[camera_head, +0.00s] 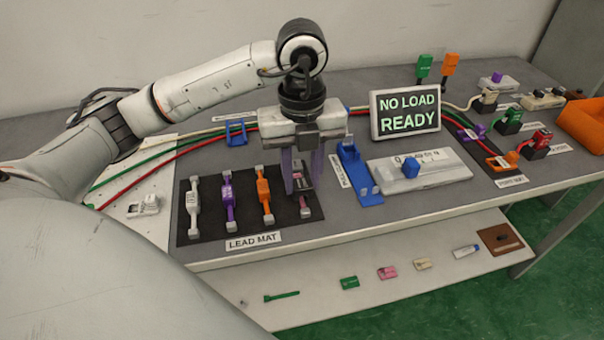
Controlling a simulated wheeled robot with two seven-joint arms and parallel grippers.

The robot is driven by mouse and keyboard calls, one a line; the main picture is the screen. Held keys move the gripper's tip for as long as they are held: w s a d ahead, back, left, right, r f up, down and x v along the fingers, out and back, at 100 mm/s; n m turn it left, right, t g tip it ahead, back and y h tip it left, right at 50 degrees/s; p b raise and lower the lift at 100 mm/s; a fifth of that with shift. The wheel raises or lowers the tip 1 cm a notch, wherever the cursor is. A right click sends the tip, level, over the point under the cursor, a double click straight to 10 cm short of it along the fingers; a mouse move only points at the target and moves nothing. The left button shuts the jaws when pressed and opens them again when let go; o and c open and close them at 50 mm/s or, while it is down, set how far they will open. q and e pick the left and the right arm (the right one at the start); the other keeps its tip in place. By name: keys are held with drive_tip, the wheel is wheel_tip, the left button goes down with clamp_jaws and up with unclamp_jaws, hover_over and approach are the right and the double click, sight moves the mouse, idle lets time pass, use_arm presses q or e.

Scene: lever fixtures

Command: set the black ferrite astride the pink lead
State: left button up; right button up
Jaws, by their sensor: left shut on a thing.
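My left gripper (303,190) points down at the right end of the black lead mat (215,232), with its two purple-grey fingers around a small dark piece. That piece appears to be the black ferrite (301,184), mostly hidden by the fingers. The pink lead (304,202) lies on the mat under the gripper. Only its near part and pale end plug show, and its far part is hidden. I cannot tell whether the ferrite touches the lead. My right gripper is not in view.
White (195,207), purple (228,203) and orange (264,195) leads lie left of the gripper. A blue fixture (358,175) stands close on its right, then a grey block with a blue knob (411,168). A "NO LOAD READY" display (405,113) stands behind. Small parts lie on the lower shelf.

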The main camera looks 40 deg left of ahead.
use_arm(q)
drive_tip(key=shift+f, duration=0.1)
idle(0.3)
drive_tip(key=shift+f+b, duration=0.55)
drive_tip(key=shift+f, duration=0.1)
drive_tip(key=shift+f, duration=0.2)
drive_tip(key=shift+f+b, duration=0.4)
drive_tip(key=o, duration=1.6)
drive_tip(key=shift+r, duration=0.1)
